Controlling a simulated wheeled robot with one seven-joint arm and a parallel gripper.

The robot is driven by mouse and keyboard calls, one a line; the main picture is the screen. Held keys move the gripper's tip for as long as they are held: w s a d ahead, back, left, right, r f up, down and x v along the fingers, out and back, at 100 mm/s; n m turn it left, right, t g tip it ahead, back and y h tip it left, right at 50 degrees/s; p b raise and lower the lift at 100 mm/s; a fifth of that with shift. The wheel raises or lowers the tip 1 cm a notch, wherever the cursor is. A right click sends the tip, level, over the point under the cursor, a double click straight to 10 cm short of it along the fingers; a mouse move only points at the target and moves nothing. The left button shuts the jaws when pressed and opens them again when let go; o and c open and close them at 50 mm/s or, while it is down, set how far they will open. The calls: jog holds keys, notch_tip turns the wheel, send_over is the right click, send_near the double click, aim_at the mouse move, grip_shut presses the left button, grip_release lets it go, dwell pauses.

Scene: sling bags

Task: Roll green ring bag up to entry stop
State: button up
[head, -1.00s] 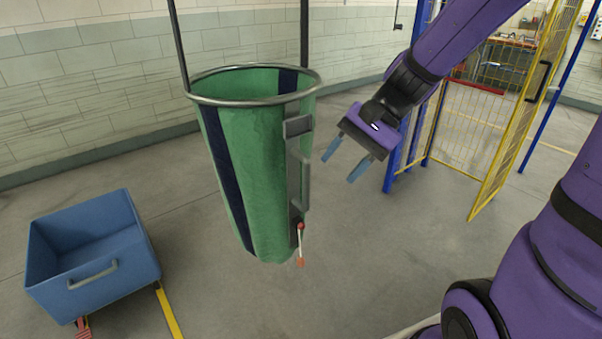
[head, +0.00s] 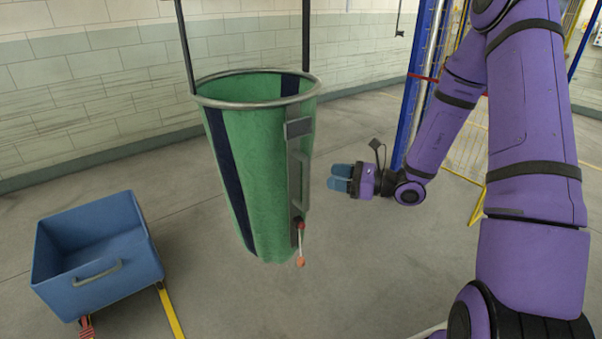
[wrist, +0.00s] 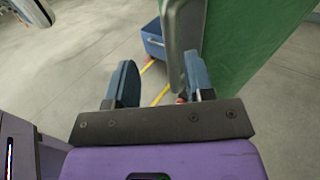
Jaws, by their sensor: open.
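In the wrist view the green bag (wrist: 250,45) and the grey handle (wrist: 182,40) lie just past my right finger, and my gripper (wrist: 160,85) holds nothing. The entry stop cannot be made out.
A blue bin (head: 97,255) stands on the floor at left, by a yellow line (head: 171,312). A blue post (head: 420,85) and yellow mesh fence stand behind my arm. The grey floor around the bag's lower end is clear.

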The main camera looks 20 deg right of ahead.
jog(key=w+a+f+m, duration=0.1)
jog(key=w+a, duration=0.6)
jog(key=shift+a+t, duration=0.3)
jog(key=shift+t, duration=0.1)
jog(key=shift+c, duration=0.3)
grip_shut()
